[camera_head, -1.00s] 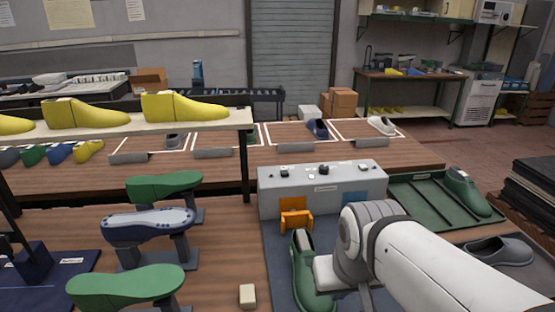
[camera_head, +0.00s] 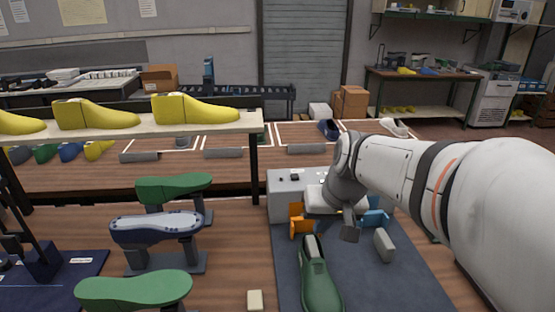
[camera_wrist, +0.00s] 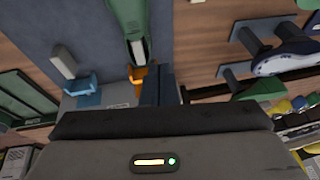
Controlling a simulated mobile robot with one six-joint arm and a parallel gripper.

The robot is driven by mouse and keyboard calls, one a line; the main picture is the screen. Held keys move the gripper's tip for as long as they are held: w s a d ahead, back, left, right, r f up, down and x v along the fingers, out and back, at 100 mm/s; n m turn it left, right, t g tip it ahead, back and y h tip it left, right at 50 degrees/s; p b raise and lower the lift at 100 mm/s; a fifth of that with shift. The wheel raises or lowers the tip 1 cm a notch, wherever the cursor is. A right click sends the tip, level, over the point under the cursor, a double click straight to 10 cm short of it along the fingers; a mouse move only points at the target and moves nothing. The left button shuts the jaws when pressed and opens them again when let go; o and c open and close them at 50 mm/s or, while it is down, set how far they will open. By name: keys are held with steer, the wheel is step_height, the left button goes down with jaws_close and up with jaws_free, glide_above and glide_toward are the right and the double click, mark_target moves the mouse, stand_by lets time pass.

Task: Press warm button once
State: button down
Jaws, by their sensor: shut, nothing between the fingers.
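A grey control box (camera_head: 283,203) stands at the back of the dark mat, with a dark knob (camera_head: 294,177) and small pale buttons (camera_head: 321,178) on top. My arm covers its right part. I cannot read which button is the warm one. The box's grey top also shows partly in the wrist view (camera_wrist: 112,100), just beyond my gripper's body. My gripper (camera_wrist: 158,84) is shut and empty, its fingers beside the orange holder in that picture. In the head view my wrist is over the box and hides the fingertips; I cannot tell whether they touch a button.
An orange holder (camera_head: 301,228) and a blue holder (camera_head: 376,219) stand at the box's front. A green shoe (camera_head: 319,277) and a grey block (camera_head: 384,245) lie on the mat (camera_head: 395,285). Shoe lasts on stands (camera_head: 157,228) and a shelf (camera_head: 190,127) are to the left.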

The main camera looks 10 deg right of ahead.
steer(key=w+r+y+p, duration=0.2)
steer(key=w+r, duration=0.1)
steer(key=w, duration=1.1)
steer(key=m+t+y+p, duration=0.2)
steer(key=t+p, duration=0.1)
steer(key=t, duration=0.1)
glide_above(297, 177)
step_height(297, 177, down, 6)
steer(key=shift+r, duration=0.25)
steer(key=shift+f, duration=0.1)
step_height(297, 177, down, 8)
steer(key=b, duration=0.4)
steer(key=shift+f+b, duration=0.35)
steer(key=shift+b, duration=0.3)
steer(key=shift+f+b, duration=0.35)
steer(key=shift+b, duration=0.3)
